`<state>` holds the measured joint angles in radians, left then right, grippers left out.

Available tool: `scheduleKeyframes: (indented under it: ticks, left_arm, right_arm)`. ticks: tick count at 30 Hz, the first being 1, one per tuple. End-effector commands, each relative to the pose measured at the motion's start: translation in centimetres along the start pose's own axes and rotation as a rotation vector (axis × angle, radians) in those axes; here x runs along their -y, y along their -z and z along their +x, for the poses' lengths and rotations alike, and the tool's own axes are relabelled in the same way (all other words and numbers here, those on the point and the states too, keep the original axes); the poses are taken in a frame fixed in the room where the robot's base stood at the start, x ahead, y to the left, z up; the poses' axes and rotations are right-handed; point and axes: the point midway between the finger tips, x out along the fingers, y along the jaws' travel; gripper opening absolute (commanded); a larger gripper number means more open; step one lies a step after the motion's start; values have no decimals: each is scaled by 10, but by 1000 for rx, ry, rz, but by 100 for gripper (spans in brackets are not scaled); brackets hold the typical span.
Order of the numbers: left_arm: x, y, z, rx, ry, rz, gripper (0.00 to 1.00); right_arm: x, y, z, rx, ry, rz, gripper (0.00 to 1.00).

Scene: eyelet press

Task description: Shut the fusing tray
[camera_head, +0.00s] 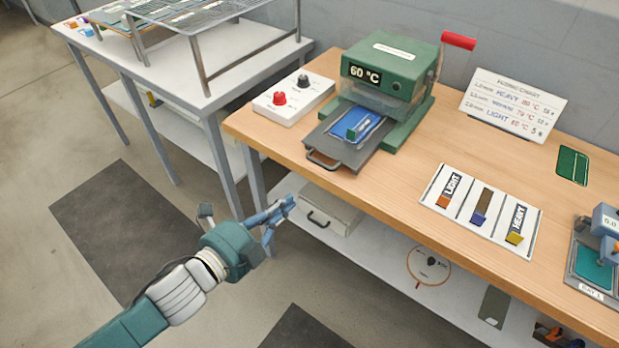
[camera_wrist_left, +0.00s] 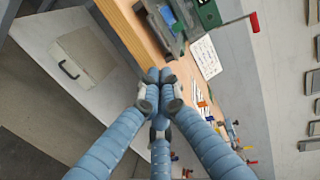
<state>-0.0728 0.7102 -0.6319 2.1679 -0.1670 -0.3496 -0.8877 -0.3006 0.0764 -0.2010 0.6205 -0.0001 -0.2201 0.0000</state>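The fusing tray (camera_head: 345,151) is a dark grey plate with a loop handle (camera_head: 322,160) at its front. It sticks out of the green press (camera_head: 388,72), whose display reads 60 °C. A blue piece with a small green part (camera_head: 360,126) lies on it. In the left wrist view the tray (camera_wrist_left: 163,32) shows at the top, partly cut off. My left gripper (camera_head: 290,204) is off the bench's front edge, below and left of the tray handle, apart from it. In the left wrist view its fingertips (camera_wrist_left: 159,76) meet with nothing visible between them. My right gripper is not in view.
The wooden bench (camera_head: 420,140) holds a control box with red and black knobs (camera_head: 293,97), a LIGHT/HEAVY card (camera_head: 480,211) and a chart (camera_head: 513,104). A white case (camera_head: 330,209) sits on the lower shelf. A white table (camera_head: 228,70) with a rack stands at left.

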Motion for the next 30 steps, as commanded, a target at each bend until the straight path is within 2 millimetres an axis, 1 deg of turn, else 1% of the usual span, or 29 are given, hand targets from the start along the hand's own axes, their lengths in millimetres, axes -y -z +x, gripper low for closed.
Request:
scheduleKeyframes:
  ticks: [1, 6, 12, 16, 18, 22, 30]
  left_arm:
    - [3, 0, 8, 1, 3, -2, 0]
    - [4, 0, 42, 1, 3, -5, 0]
    - [4, 0, 86, 1, 2, -5, 0]
    - [3, 0, 108, 1, 0, -7, 0]
    - [2, 0, 116, 1, 0, -5, 0]
    - [1, 0, 126, 1, 0, -5, 0]
    - [0, 0, 131, 0, 0, -5, 0]
  right_arm:
    - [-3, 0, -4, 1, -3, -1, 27]
    - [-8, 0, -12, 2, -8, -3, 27]
    - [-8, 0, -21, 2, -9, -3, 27]
    - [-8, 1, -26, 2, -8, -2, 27]
    - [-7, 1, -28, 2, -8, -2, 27]
    - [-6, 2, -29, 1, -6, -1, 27]
    - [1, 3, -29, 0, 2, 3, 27]
